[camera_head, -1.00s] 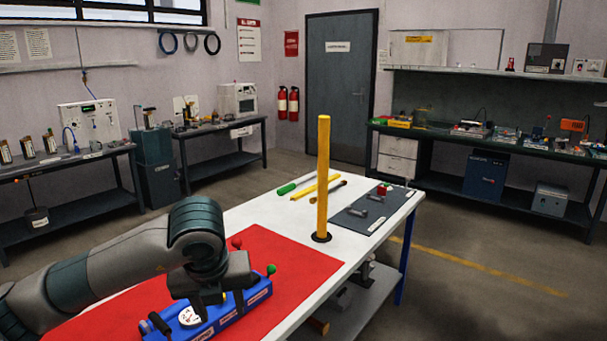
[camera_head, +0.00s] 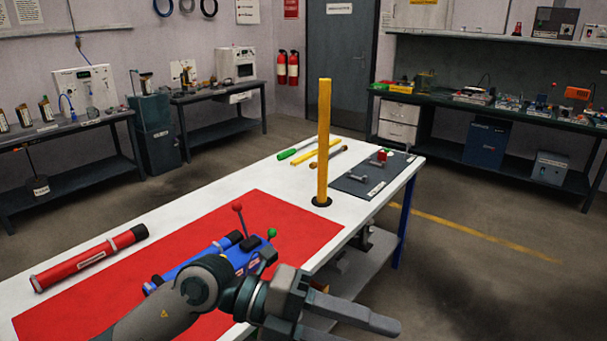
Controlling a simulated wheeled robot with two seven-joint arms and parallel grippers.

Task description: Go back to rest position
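My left gripper (camera_head: 352,322) is in the lower middle of the head view, in front of the table's near edge. Its fingers point right and look apart, with nothing seen between them; the lower finger is partly cut off by the frame. My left arm (camera_head: 175,308) covers part of the blue pump device (camera_head: 205,254), which sits on the red mat (camera_head: 90,305) and has a red knob and a green knob. A yellow tube (camera_head: 323,140) stands upright in a black ring on the white table (camera_head: 215,205). My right gripper is not in view.
A red tube (camera_head: 88,258) with a black end lies at the table's left. Green, yellow and brown rods (camera_head: 320,152) lie behind the upright tube. A dark mat (camera_head: 350,184) with small parts is at the right. The floor right of the table is clear.

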